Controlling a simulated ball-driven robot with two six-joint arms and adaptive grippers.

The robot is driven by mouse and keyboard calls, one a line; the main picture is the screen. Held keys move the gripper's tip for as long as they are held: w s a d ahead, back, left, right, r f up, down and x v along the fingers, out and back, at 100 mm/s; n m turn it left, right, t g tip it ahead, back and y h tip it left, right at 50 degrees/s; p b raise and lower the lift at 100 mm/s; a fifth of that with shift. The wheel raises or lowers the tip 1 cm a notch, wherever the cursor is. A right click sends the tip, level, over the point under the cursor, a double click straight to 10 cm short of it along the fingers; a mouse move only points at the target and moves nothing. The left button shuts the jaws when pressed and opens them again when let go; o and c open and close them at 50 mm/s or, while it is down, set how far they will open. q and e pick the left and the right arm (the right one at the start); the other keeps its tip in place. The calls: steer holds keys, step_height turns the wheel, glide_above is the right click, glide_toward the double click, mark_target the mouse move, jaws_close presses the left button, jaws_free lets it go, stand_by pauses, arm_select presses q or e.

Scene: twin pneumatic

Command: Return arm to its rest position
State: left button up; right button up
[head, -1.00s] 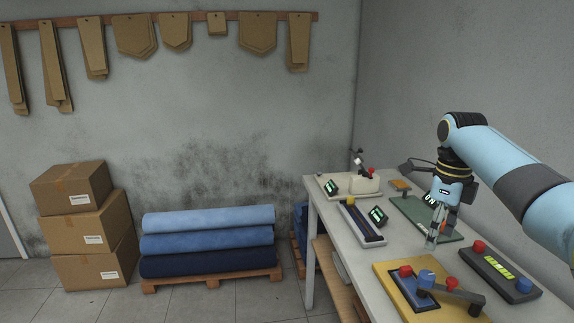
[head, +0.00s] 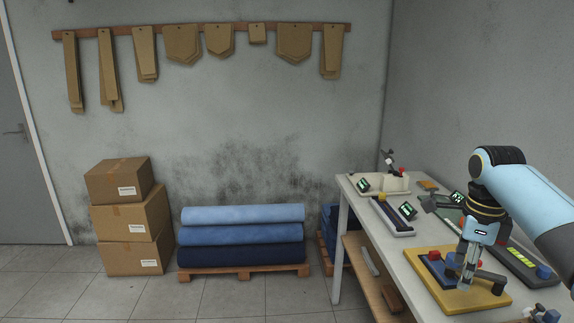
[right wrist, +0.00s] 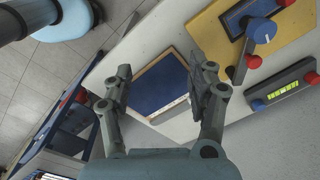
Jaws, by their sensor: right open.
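My right gripper (head: 466,280) hangs fingers-down in front of the yellow board (head: 450,300) in the head view. I cannot tell its height above the table from there. In the right wrist view its two fingers (right wrist: 162,78) are spread with nothing between them. Below them lies a blue panel with a tan edge (right wrist: 160,85) on the white table, apart from the fingers as far as I can see. My left gripper is not in view.
A blue knob (right wrist: 262,30) stands on the yellow board. Stacked cartons (head: 130,215) and blue fabric rolls (head: 240,235) stand left, beyond open floor.

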steer(key=s+a+f+n+t, duration=0.1)
steer(key=s+a+f+n, duration=0.15)
steer(key=s+n, duration=0.4)
steer(key=s+a+f+n+t, duration=0.1)
steer(key=s+a+f+n, duration=0.15)
steer(key=s+n, duration=0.45)
steer(key=s+a+r+n+t, duration=0.1)
steer(key=s+a+r+n, duration=0.15)
steer(key=s+n, duration=0.55)
steer(key=s+a+r+n, duration=0.1)
steer(key=s+r+n, duration=0.3)
steer(key=s, duration=0.8)
step_height(320, 180, down, 35)
steer(key=d+b, duration=0.3)
steer(key=b, duration=0.8)
arm_select(q)
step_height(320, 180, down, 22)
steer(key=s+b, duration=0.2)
steer(key=b, duration=0.8)
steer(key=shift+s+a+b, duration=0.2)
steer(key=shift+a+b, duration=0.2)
arm_select(e)
steer(key=s+f+g, duration=0.1)
steer(key=s+f, duration=0.9)
steer(key=f, duration=0.4)
steer(key=s+f+g, duration=0.1)
steer(key=s+f, duration=0.9)
steer(key=f, duration=0.5)
steer(key=shift+d+h, duration=0.3)
steer(key=shift+d, duration=0.15)
